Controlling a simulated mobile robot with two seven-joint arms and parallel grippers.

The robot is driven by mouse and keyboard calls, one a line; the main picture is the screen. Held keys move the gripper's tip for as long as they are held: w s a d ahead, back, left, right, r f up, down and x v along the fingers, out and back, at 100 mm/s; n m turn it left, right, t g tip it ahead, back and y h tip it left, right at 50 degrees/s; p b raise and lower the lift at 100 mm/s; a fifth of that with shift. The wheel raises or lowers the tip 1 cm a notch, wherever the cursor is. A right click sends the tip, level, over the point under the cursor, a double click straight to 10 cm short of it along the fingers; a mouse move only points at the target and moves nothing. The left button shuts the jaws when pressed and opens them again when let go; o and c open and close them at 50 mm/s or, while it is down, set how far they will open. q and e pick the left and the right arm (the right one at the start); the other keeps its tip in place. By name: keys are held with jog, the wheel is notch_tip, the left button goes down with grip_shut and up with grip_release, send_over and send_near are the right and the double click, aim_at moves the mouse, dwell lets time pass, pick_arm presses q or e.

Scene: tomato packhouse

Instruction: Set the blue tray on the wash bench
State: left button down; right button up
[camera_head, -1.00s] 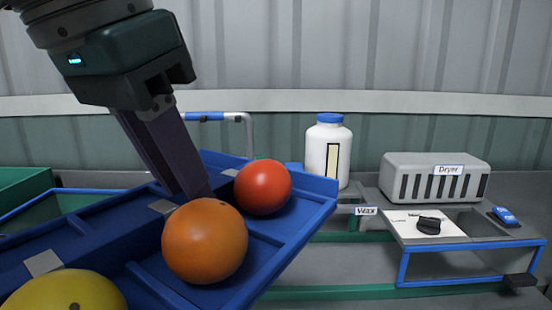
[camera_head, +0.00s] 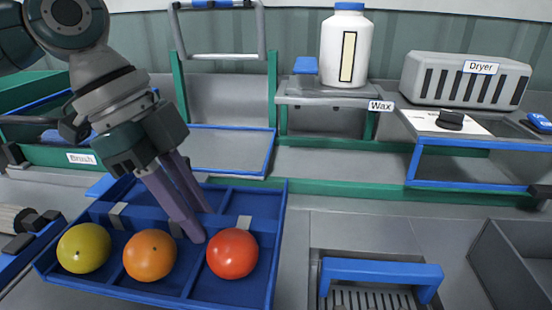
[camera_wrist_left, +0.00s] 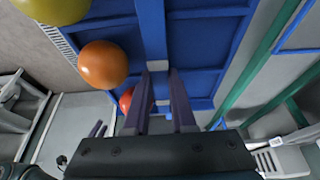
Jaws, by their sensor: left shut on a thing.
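The blue tray (camera_head: 252,203) is at lower left in the head view, its front row holding a yellow tomato (camera_head: 84,248), an orange tomato (camera_head: 150,255) and a red tomato (camera_head: 232,253). The back compartments that show are empty. My left gripper (camera_head: 203,227) is shut on the tray's middle divider, from above. In the left wrist view the fingers (camera_wrist_left: 162,82) straddle that divider of the tray (camera_wrist_left: 205,60). The tray is over a grey bench top (camera_head: 350,232); I cannot tell whether it touches.
A blue handle (camera_head: 380,271) over a slotted grate stands right of the tray. A grey bin (camera_head: 520,255) is at far right. Behind are a white bottle (camera_head: 346,50), the Dryer box (camera_head: 465,80) and a green rail (camera_head: 340,190). Bare bench lies between tray and grate.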

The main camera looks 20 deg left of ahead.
pick_arm(q)
jog(key=shift+f+b, duration=2.65)
jog(key=shift+b, duration=0.4)
jog(key=shift+f+b, duration=0.5)
jog(key=shift+f, duration=0.65)
jog(key=shift+f, duration=0.6)
jog(key=c, duration=0.7)
grip_release()
jog(key=shift+c, duration=0.2)
jog(key=shift+c, duration=1.2)
